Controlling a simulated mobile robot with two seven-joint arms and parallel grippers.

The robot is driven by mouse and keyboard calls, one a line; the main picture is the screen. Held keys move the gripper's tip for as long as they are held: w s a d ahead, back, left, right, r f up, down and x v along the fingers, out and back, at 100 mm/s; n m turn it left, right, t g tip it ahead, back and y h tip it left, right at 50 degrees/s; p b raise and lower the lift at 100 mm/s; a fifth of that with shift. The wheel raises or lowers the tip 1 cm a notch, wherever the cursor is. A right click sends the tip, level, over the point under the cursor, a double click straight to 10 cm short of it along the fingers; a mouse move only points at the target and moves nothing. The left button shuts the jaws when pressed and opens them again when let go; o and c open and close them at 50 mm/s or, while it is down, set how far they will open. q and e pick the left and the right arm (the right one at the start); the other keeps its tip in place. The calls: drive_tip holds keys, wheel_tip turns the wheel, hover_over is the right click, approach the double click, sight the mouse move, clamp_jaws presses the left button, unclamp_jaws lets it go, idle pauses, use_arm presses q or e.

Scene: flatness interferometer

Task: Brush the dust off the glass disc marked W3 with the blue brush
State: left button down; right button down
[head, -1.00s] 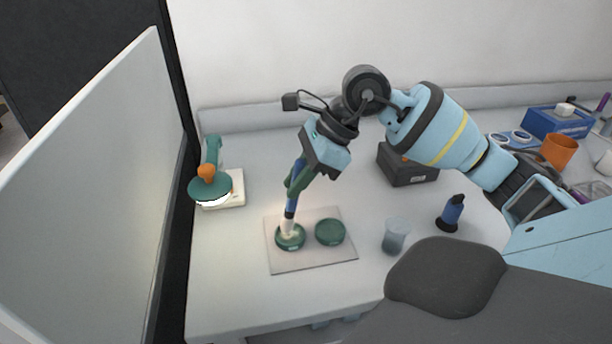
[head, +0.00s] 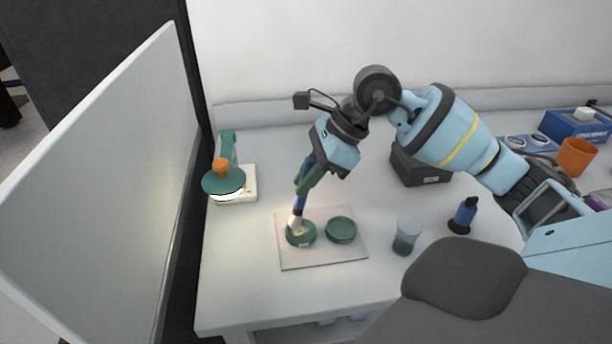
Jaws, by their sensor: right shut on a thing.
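The blue brush (head: 299,205) is in my right gripper (head: 305,180), which is shut on its handle. The brush points down, slightly tilted, and its pale bristles are at the left green dish (head: 301,236) on the square mat (head: 322,258). Whether the bristles touch a disc there I cannot tell. A second round green dish (head: 341,230) sits to the right on the same mat. A small pale label shows on the front of the left dish, but I cannot read W3 on either. My left gripper is not in view.
A green lamp-like instrument with an orange knob (head: 222,165) stands at the left. An orange cup (head: 576,157) is farther right. A pale panel (head: 95,190) borders the table's left.

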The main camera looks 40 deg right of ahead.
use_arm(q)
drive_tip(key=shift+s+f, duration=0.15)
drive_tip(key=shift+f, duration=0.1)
use_arm(e)
drive_tip(key=shift+f, duration=0.25)
